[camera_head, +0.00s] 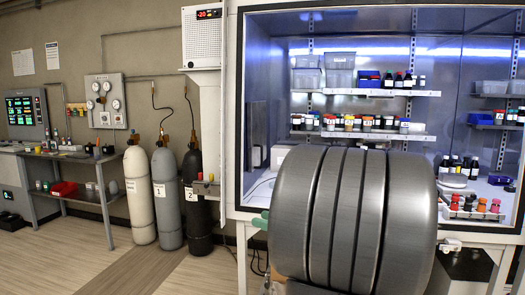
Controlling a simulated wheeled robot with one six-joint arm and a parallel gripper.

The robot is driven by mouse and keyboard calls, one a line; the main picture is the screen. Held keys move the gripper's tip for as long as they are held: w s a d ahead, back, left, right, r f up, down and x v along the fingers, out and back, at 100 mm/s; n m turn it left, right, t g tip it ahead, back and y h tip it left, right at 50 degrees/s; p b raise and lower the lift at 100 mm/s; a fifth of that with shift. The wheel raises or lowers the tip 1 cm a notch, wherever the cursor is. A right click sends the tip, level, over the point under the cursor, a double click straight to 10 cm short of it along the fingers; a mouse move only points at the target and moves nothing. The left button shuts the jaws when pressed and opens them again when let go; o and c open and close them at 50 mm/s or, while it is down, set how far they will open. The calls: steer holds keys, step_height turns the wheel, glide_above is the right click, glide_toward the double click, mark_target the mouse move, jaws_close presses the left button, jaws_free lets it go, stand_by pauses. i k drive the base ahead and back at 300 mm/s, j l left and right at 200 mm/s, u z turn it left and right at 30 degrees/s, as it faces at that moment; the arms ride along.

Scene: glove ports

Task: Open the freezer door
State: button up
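A white box unit (202,44) with a red "-20" display (208,14) is fixed on the left side of a large glass-fronted cabinet, near the top middle. Its reading suggests the freezer. Its front has a perforated panel, and no open gap shows there. Inside the cabinet, a grey upright panel (258,135) is on the left wall; I cannot tell whether it is a door. No handle can be made out. The lower middle of the cabinet front is hidden by a large grey shape close to the camera. My gripper is not in view.
The cabinet (232,160) holds shelves of bottles and bins. Several gas cylinders (167,195) stand left of it against the wall. A grey bench (75,158) with a monitor (27,113) is further left. The wooden floor (110,265) at lower left has free room.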

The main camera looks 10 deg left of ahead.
mark_target(256, 110)
steer(key=i, duration=0.75)
steer(key=i+l+u, duration=0.15)
steer(key=i, duration=0.6)
steer(key=i+l, duration=0.15)
steer(key=i, duration=0.6)
